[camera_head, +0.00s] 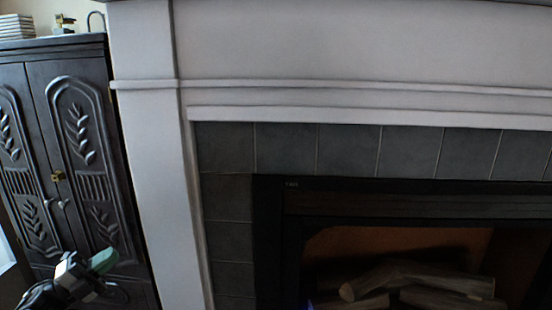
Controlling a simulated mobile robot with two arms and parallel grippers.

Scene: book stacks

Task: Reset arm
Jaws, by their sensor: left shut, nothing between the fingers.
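My left gripper (98,268) is at the lower left of the head view, with my dark arm coming in below it. It is shut, and nothing shows held in it. It is in front of the lower part of a dark carved cabinet (65,150). A green part shows at its end. My right gripper and arm are not in this view.
A white fireplace surround (150,130) fills the middle and right, with grey tiles (348,150) around a dark firebox holding several logs (420,280). A stack of books (15,27) sits on top of the cabinet. The floor is out of view.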

